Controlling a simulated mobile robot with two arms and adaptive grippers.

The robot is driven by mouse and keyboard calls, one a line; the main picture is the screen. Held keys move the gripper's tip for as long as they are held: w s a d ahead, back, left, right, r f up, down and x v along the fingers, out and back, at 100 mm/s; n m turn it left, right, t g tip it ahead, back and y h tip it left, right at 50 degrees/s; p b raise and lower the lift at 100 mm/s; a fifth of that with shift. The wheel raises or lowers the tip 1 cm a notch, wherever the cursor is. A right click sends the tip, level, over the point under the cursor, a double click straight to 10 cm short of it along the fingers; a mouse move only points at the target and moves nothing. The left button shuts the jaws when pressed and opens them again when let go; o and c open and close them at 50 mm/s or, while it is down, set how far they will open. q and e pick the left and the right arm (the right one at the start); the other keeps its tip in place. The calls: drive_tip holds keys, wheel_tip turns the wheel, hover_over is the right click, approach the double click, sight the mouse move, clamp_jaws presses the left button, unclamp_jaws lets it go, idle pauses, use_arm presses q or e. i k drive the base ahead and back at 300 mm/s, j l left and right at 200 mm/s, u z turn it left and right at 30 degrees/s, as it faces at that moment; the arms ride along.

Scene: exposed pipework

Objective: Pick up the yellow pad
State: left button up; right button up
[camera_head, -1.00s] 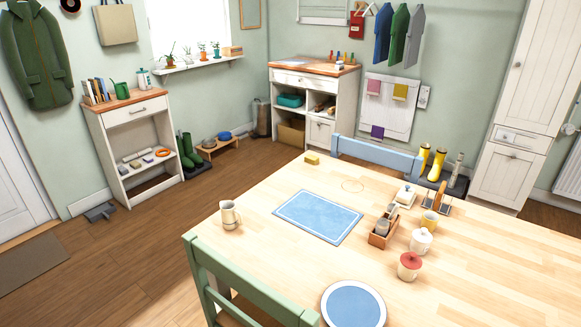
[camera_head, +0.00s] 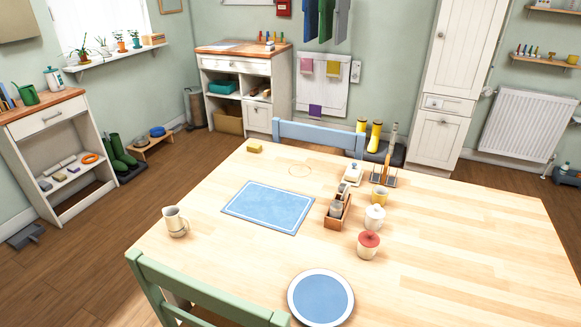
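A small yellow block (camera_head: 254,147), which looks like a pad or sponge, lies on the wooden table (camera_head: 460,240) near its far left corner. It sits left of the blue chair back at the far edge, and nothing covers it. A yellow square (camera_head: 332,69) also hangs on the white wall board, beside a pink one and above a purple one. Neither of my grippers is in view.
A beige mug (camera_head: 175,222), a blue mat (camera_head: 268,206), a blue plate (camera_head: 320,298), a wooden caddy (camera_head: 338,210) and lidded pots (camera_head: 368,244) stand on the table. A green chair (camera_head: 205,292) is at the near edge, a blue chair (camera_head: 318,135) at the far edge.

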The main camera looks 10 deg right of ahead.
sight(252, 147)
drive_tip(key=j+u, duration=0.2)
drive_tip(key=j, duration=0.15)
drive_tip(key=i+j+u, duration=0.2)
drive_tip(key=j+u, duration=0.25)
drive_tip(key=j, duration=0.2)
drive_tip(key=i+j+u, duration=0.3)
drive_tip(key=i+j, duration=0.15)
drive_tip(key=i+j+u, duration=0.65)
drive_tip(key=i, duration=0.3)
drive_tip(key=i+z, duration=0.75)
drive_tip(key=i+j+z, duration=0.35)
drive_tip(key=i, duration=0.15)
drive_tip(key=l, duration=0.1)
